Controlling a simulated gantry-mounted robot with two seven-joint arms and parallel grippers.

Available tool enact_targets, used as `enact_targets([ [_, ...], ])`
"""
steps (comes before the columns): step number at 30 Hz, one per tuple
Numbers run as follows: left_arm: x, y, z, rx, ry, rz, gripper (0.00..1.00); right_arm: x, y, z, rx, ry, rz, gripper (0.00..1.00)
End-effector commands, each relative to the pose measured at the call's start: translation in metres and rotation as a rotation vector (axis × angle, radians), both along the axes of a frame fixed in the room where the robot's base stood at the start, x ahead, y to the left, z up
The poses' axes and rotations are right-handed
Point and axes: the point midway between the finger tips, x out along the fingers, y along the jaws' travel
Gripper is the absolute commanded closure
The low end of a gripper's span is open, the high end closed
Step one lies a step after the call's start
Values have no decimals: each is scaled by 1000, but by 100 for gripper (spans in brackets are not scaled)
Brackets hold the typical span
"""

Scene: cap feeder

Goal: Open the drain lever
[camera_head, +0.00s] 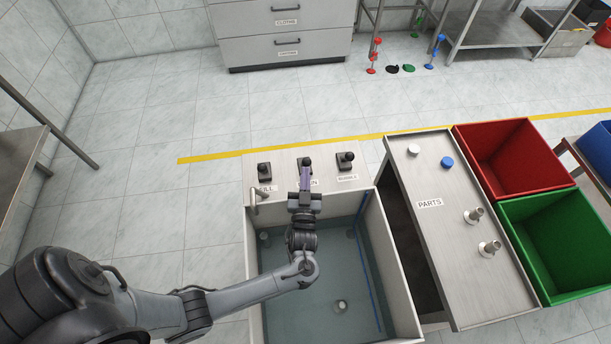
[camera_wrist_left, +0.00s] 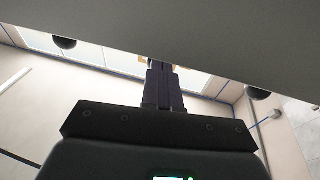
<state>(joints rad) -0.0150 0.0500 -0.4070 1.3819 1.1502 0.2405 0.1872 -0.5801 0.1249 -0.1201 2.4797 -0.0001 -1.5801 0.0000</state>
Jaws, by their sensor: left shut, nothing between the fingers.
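In the head view, a row of three dark levers stands on a pale panel at the back of a water-filled tank. The middle lever (camera_head: 304,162) has a label partly hidden by my gripper, with only "IN" readable. My left gripper (camera_head: 305,180) is shut and empty, its fingers pointing away from me at this lever. Whether they touch it, I cannot tell. In the left wrist view, the closed fingers (camera_wrist_left: 162,88) reach under a grey band that hides much of the upper picture; the middle lever is not clearly seen. My right gripper is out of view.
Beside it stand the left lever (camera_head: 264,171) and the right lever (camera_head: 345,161). A small spout (camera_head: 258,195) is at the tank's back left. The tank (camera_head: 396,268) holds water. Right of it is a metal parts table (camera_head: 440,250), then red (camera_head: 505,160) and green (camera_head: 560,245) bins.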

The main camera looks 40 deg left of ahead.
Motion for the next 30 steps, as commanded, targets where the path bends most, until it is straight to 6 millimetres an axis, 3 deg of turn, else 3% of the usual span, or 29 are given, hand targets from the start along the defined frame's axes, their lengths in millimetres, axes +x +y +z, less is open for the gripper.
enact_targets([
  [8,4,5,19,-86,67,2,100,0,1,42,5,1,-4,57],
  [18,18,22,43,-310,246,3,100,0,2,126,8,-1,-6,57],
  [24,29,36,49,-458,364,3,100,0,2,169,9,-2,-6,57],
  [30,40,50,51,-599,477,3,100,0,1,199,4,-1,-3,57],
])
